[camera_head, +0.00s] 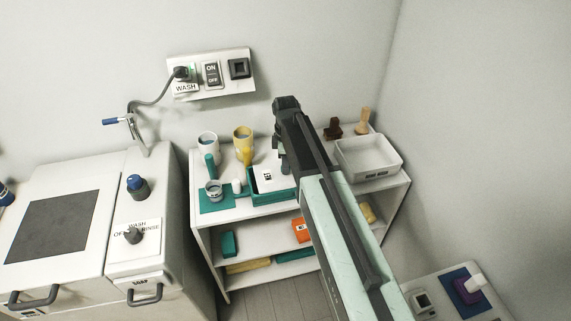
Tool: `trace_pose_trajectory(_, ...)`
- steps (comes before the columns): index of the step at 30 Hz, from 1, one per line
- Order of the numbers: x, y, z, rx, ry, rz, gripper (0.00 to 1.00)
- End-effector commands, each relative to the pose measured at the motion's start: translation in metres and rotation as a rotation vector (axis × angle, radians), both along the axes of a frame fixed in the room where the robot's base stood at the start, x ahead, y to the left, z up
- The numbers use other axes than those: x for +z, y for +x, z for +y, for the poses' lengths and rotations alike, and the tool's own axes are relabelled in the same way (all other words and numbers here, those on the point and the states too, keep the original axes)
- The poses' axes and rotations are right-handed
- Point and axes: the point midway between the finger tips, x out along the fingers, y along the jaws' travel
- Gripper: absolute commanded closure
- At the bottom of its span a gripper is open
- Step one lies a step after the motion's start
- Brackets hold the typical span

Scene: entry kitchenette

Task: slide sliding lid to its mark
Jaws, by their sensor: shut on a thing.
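The sliding lid (264,185) is white with a small black-and-white marking. It lies over a teal box (273,200) on the top of the white shelf unit. Some of the teal box shows along its left and front sides. My gripper (284,166) reaches down at the right part of the lid and is shut on it. The exact contact is hidden by my gripper and arm, which also cover the right end of the box. I cannot make out the lid's mark clearly.
A teal mat (216,204) with a small cup (213,190) lies left of the box. A white basin (369,159) stands right of my arm. The wall closes off the back.

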Motion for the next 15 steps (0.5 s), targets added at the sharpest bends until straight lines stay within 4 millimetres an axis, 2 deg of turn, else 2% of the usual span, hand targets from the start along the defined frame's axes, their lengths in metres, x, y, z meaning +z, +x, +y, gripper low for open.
trace_pose_trajectory(15, 0.0, -0.002, 0.011, 0.001, 0.003, 0.001, 1.0)
